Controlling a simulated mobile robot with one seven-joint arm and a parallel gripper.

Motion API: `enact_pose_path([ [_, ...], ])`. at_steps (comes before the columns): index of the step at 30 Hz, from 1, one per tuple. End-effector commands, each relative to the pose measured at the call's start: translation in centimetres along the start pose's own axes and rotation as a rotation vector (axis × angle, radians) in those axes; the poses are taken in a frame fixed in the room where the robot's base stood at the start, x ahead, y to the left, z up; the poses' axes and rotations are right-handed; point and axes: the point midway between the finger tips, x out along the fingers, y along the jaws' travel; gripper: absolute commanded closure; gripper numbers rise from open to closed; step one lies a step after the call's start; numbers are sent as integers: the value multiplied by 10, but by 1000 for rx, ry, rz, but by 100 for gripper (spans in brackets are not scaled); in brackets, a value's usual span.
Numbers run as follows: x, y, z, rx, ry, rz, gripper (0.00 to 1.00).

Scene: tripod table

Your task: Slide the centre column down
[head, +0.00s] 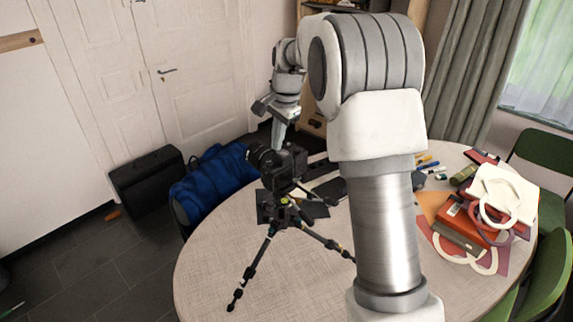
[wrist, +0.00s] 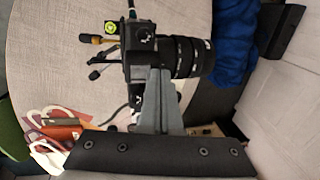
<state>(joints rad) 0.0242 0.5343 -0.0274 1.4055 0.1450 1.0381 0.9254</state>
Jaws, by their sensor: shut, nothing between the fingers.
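The black tripod (head: 272,231) stands on the round table with its legs spread. A black camera (head: 291,165) with a large lens sits on top of it. In the wrist view the camera (wrist: 143,42) and its lens (wrist: 190,50) lie just beyond the fingers. A yellow-green bubble level (wrist: 111,28) and handles show beside the camera. The centre column is mostly hidden under the camera, and its height cannot be told. My gripper (head: 277,146) points down just above the camera, fingers together and empty; it also shows in the wrist view (wrist: 161,72). Whether it touches the camera is unclear.
The round table (head: 215,255) has bare room at the front left. Red and white bags (head: 460,215), pens and dark flat items lie to the right and behind the tripod. A blue bag (head: 210,185) and a black case (head: 148,180) stand beyond the table's left edge.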

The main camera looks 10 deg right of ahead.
Motion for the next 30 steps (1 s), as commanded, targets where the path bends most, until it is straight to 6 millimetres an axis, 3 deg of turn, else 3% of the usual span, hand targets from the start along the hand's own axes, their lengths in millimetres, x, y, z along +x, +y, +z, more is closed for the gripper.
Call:
enact_pose_path([
  [30, 22, 5, 0, 0, -2, 3, 100],
])
